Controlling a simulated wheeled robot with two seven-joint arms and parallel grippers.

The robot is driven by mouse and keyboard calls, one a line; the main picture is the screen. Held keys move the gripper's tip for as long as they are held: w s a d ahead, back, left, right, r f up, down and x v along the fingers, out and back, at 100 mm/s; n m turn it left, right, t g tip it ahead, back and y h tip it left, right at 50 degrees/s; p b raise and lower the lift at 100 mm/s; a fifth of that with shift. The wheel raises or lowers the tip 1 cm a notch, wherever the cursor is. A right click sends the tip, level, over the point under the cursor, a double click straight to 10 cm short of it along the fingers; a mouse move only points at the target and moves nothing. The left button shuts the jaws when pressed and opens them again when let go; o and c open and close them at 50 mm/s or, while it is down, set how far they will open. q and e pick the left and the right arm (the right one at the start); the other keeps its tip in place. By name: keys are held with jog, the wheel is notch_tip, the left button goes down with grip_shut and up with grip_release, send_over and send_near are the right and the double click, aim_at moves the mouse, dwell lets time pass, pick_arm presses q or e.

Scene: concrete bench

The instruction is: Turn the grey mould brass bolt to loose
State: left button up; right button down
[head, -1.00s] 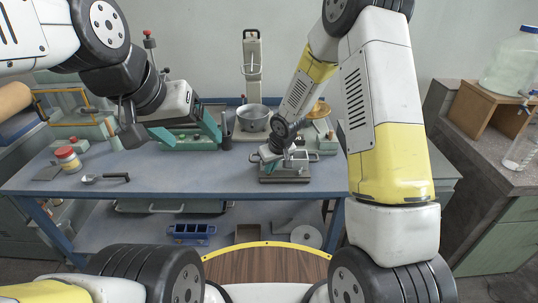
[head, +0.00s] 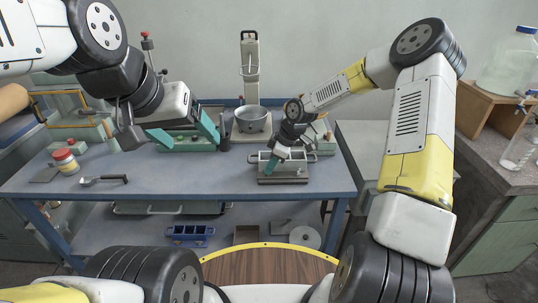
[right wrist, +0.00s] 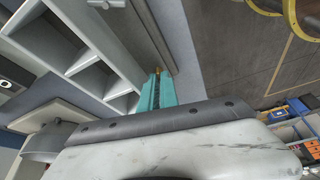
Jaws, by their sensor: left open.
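The grey mould (head: 297,170), an open metal box with compartments, sits on a base plate near the right front of the bench. It also shows in the right wrist view (right wrist: 62,45), with its dividers. My right gripper (head: 269,167) is at the mould's left front part. In the right wrist view its teal fingers (right wrist: 151,90) are close together, with a small brass bolt (right wrist: 158,70) at their tips beside the mould's wall. Most of the bolt is hidden by the fingers. My left gripper (head: 185,138) is open and empty, above the back left of the bench.
A metal pot (head: 252,119) on a stand is behind the mould. A teal mould (head: 190,147) lies under my left gripper. A red-lidded jar (head: 65,162) and a dark-handled tool (head: 104,180) lie at left. The front middle of the blue bench (head: 190,178) is clear.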

jog(key=shift+w+d+n, duration=0.1)
jog(key=shift+n, duration=0.5)
jog(key=c, duration=1.9)
grip_release()
jog(key=v, duration=0.7)
jog(key=shift+d+r, duration=0.2)
jog(key=shift+r, duration=0.15)
jog(key=shift+o, duration=0.5)
jog(key=shift+w, duration=0.1)
